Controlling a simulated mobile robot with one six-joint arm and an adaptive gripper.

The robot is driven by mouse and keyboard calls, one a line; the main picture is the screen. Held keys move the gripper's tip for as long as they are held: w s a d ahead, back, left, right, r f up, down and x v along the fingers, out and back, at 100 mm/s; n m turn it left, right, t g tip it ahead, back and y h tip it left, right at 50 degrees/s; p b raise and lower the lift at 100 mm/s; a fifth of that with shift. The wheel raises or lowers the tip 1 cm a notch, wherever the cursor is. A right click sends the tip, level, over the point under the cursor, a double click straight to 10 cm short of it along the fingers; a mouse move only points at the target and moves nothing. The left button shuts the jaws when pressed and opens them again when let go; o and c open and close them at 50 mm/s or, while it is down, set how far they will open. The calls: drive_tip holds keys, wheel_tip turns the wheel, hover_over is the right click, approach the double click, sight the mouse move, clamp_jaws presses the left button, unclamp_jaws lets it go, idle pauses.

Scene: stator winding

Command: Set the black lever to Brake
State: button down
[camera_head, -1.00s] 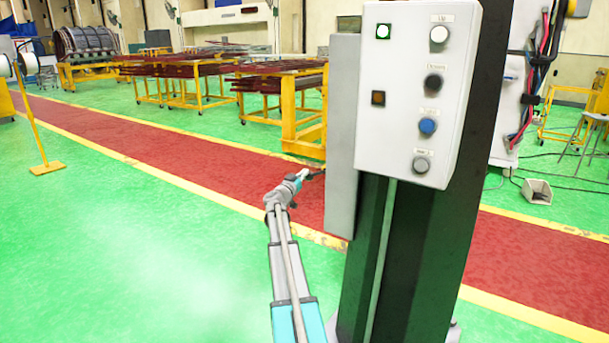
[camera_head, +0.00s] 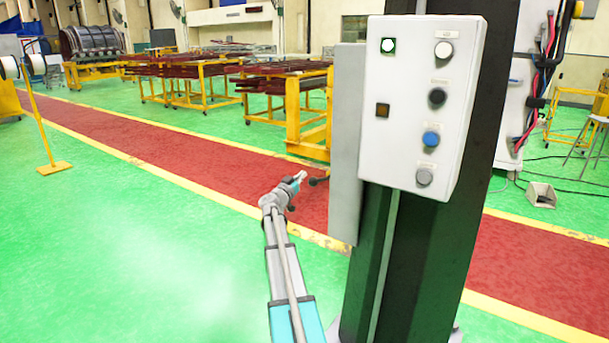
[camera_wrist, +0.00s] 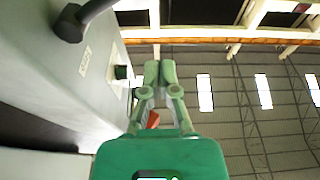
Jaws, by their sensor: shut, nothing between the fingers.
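The black lever (camera_head: 319,181) sticks out to the left from the side of the grey box (camera_head: 345,140) on the dark column. The lever's setting cannot be read from these views.
A white control panel (camera_head: 422,110) with lamps and buttons faces the head camera. Open floor (camera_head: 120,240) lies to the left.

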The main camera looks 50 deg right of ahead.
drive_tip(key=b+v, duration=0.1)
drive_tip(key=v, duration=0.7)
drive_tip(key=shift+b, duration=0.35)
